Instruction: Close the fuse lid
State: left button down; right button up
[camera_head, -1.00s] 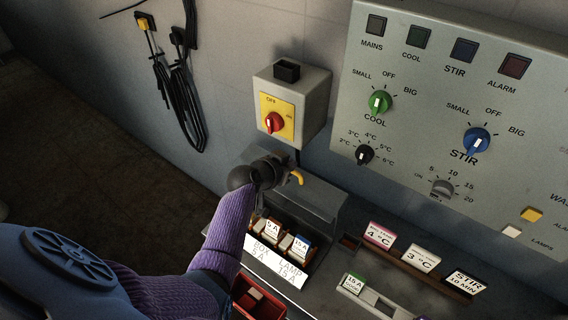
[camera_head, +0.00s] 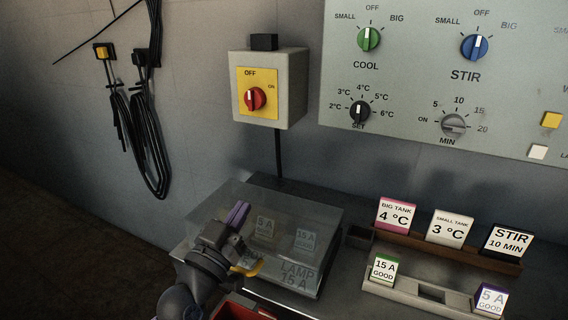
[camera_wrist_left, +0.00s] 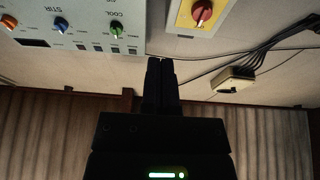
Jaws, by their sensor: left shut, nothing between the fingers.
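The fuse lid (camera_head: 281,206) is a clear, see-through cover that lies down over the fuse box in the head view. The fuses (camera_head: 265,229) and the LAMP 15 A label show through it. Its yellow handle (camera_head: 248,268) is at the front edge, partly behind my gripper. My left gripper (camera_head: 238,213) is shut and empty, in front of the lid's left part with its fingers pointing up; I cannot tell whether it touches the lid. In the left wrist view the shut fingers (camera_wrist_left: 161,75) point toward the wall. My right gripper is not in view.
A grey box with a red switch (camera_head: 254,98) hangs on the wall above. The control panel (camera_head: 410,110) is at the upper right. A rack with sign cards (camera_head: 450,228) and a fuse holder (camera_head: 405,292) stand right of the lid. A red bin (camera_head: 240,308) is in front.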

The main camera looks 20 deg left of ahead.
pick_arm(q)
jog(key=s+f+t+b, duration=0.3)
jog(key=s+f+b, duration=0.1)
jog(key=f+b, duration=0.5)
jog(key=shift+a+f+b, duration=0.25)
jog(key=shift+f+b, duration=0.15)
jog(key=shift+f, duration=0.9)
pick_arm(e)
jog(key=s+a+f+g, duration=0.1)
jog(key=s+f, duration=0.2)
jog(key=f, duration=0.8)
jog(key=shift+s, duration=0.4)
pick_arm(q)
jog(key=shift+s+f, duration=0.15)
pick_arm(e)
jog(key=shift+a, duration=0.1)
pick_arm(q)
notch_tip(320, 180, up, 11)
jog(key=p, duration=0.7)
jog(key=shift+f, duration=0.15)
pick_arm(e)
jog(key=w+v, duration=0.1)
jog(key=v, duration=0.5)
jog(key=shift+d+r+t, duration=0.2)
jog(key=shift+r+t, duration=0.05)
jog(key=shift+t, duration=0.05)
